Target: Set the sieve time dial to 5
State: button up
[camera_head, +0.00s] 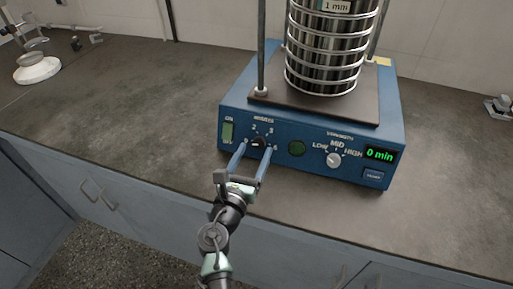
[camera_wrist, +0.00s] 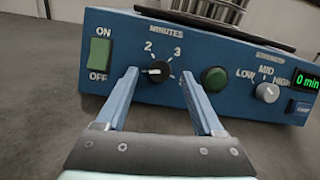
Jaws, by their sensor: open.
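The blue sieve shaker base (camera_head: 310,150) stands on the counter with its control panel facing me. Its black MINUTES dial (camera_wrist: 158,72) has a white mark that seems to point left. The labels 2 and 3 show above the dial; the other numbers are mostly hidden by my fingers. My gripper (camera_head: 257,147) is open at the panel, with one finger on each side of the dial. In the wrist view, the fingers (camera_wrist: 159,76) show gaps to the dial on both sides. Whether they touch the panel is unclear. The green display (camera_head: 380,155) reads 0 min.
The ON/OFF switch (camera_wrist: 99,54) is left of the dial and a round green button (camera_wrist: 214,79) is right. The STRENGTH knob (camera_head: 334,160) is further right. The sieve stack (camera_head: 330,50) stands on top between rods. The counter in front is clear.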

aim_at(260, 142)
jog(key=shift+x, duration=1.3)
grip_shut()
